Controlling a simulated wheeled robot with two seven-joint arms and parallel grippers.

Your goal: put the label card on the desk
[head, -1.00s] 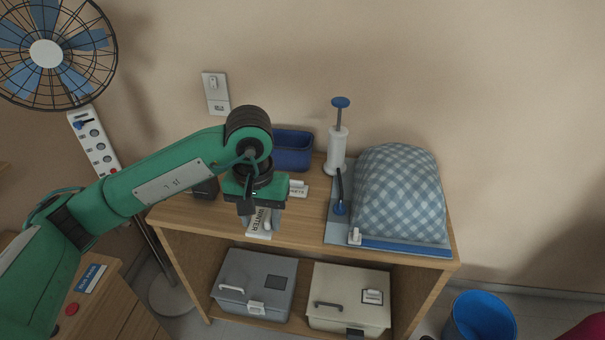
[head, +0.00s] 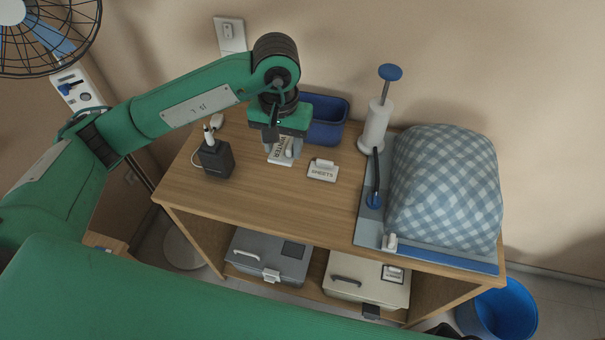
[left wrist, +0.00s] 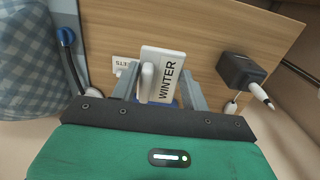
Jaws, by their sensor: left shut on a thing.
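My left gripper (head: 281,150) is shut on a white label card (head: 280,155) marked WINTER. It holds the card over the back part of the wooden shelf unit's top (head: 260,200), in front of the blue bin. In the left wrist view the WINTER card (left wrist: 164,75) sits between the fingers (left wrist: 160,90), its raised grip toward the camera. I cannot tell whether the card touches the wood. A second white card (head: 323,170), its word upside down and ending in ETS, lies on the top just right of the gripper. My right gripper is out of view.
A black box (head: 215,160) with a white pen stands left of the gripper. The blue bin (head: 325,120), a white pump (head: 375,125) and a checkered bundle (head: 445,185) on a grey-blue board stand behind and right. The front middle is bare. Lidded boxes (head: 268,258) sit below.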

